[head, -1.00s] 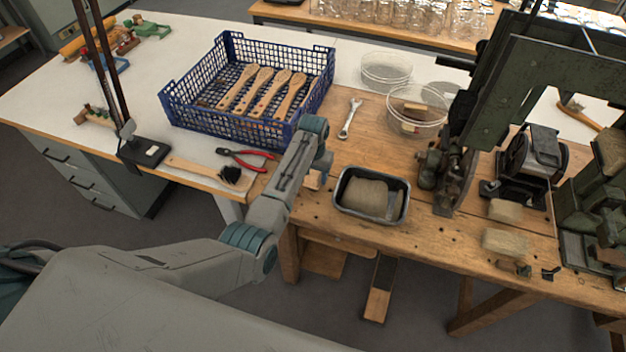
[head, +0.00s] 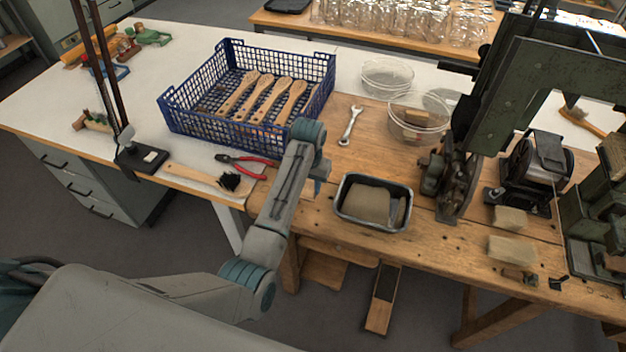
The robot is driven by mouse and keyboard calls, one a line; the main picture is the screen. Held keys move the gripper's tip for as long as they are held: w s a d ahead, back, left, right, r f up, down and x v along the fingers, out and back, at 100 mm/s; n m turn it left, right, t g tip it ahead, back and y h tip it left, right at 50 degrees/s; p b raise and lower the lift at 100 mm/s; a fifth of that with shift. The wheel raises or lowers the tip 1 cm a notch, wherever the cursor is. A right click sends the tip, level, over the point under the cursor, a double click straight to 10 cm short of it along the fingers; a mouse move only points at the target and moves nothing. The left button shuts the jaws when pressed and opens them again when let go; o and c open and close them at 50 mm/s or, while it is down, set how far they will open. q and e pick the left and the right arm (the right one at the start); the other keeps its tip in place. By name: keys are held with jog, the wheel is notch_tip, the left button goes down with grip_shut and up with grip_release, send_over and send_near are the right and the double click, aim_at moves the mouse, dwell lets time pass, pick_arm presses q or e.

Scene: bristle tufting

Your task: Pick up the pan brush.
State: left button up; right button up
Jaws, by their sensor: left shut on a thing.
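My left gripper (head: 318,168) points down at the bench edge and is mostly hidden behind my own forearm. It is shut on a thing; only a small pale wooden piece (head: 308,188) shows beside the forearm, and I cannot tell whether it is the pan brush. A brush with a flat wooden handle and black bristles (head: 229,181) lies on the front edge of the white table, left of my arm and apart from it. Several pale wooden brush bodies (head: 266,98) lie in the blue crate (head: 195,125). My right gripper does not show.
Red-handled pliers (head: 247,167) lie in front of the crate. Right of my arm stand a grey tub (head: 345,212) with a tan block, a wrench (head: 350,124) and glass bowls (head: 387,74). A green machine (head: 540,85) fills the right side. Bare wood shows around the wrench.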

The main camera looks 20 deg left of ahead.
pick_arm(q)
jog(key=s+r+b, duration=0.1)
jog(key=s, duration=1)
jog(key=shift+s+d, duration=0.2)
jog(key=shift+s, duration=0.1)
jog(key=o, duration=0.6)
jog(key=c, duration=0.3)
jog(key=shift+b, duration=0.3)
